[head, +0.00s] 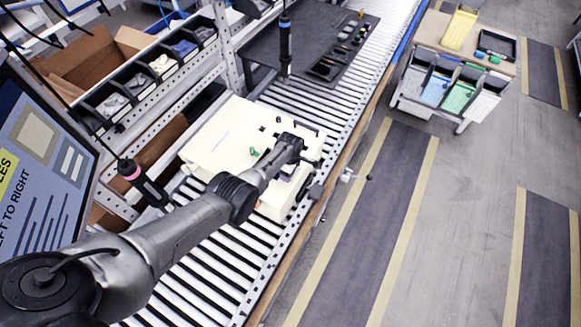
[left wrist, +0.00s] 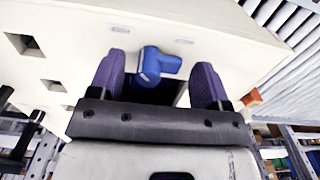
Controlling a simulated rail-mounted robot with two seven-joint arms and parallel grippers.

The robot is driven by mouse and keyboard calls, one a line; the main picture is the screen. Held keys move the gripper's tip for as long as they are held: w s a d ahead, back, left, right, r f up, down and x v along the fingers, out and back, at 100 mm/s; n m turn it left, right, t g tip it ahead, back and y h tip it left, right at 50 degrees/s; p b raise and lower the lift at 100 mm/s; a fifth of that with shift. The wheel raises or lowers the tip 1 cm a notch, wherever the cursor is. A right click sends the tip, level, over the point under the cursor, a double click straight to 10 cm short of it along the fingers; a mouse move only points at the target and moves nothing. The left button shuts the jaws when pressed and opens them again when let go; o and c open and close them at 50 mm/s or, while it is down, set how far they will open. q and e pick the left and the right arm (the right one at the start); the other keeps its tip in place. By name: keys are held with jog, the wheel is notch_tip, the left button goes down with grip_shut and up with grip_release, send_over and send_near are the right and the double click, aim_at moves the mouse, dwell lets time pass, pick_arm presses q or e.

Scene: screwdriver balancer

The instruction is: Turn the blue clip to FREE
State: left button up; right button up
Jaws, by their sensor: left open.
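The blue clip (left wrist: 150,65) shows in the left wrist view, on the face of a cream-white housing (left wrist: 225,25). It has a round end, and a short arm reaches to the right. My left gripper (left wrist: 160,75) is open, with one dark finger on each side of the clip and gaps between. Two small pale labels, one at upper left (left wrist: 120,29) and one at upper right (left wrist: 184,41), are too small to read. In the head view my left gripper (head: 299,163) is at the housing's right side (head: 225,135), and the clip is hidden. My right gripper is not in view.
The housing rests on a roller conveyor (head: 215,282). One screwdriver (head: 146,184) hangs at left and another (head: 285,45) farther back. A small green piece (head: 254,152) lies on the housing. A dark tool mat (head: 270,45) is behind it. The floor aisle (head: 400,235) at right is clear.

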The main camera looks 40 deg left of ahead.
pick_arm(q)
notch_tip(320, 180, up, 6)
jog(key=p, duration=0.3)
jog(key=shift+r+p, duration=0.25)
jog(key=shift+p, duration=0.05)
notch_tip(320, 180, up, 7)
jog(key=shift+r, duration=0.15)
jog(key=shift+p, duration=0.3)
